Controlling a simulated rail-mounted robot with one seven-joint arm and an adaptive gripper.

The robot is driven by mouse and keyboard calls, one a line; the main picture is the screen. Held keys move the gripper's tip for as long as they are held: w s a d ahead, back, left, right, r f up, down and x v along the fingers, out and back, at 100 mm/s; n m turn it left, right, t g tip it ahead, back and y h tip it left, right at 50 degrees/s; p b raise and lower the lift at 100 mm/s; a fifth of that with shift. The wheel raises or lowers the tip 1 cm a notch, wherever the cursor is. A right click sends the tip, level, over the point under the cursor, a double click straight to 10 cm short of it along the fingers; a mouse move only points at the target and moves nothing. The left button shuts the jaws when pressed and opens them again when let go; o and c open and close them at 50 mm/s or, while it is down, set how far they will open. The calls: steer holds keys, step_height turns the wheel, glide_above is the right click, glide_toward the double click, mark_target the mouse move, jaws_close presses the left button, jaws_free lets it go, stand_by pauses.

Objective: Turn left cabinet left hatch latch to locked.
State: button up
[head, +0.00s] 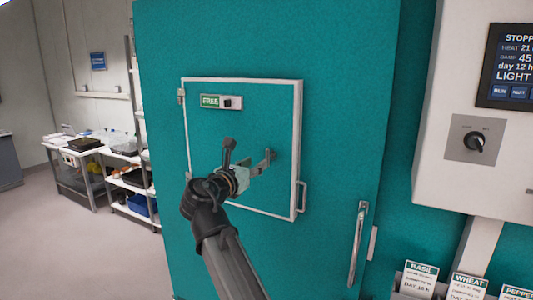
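The hatch (262,118) is a teal panel with a white frame, set in the large teal cabinet door, and looks shut. Near its top left is a small pale plate with a green label and a dark knob (227,102), which seems to be the latch. My arm hides the hatch's lower left part.
A white handle (303,197) is on the hatch's right edge. A long metal handle (358,245) is on the large door. At right is a white control box (435,150) with a dial and screen, above crop cards. Shelves and carts stand at left, with open floor.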

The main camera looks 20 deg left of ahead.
mark_target(267, 156)
steer(key=w, duration=0.2)
steer(key=w+p, duration=0.1)
steer(key=w, duration=0.2)
steer(key=w+d, duration=0.1)
steer(key=w, duration=0.2)
steer(key=shift+p, duration=0.4)
jaws_close()
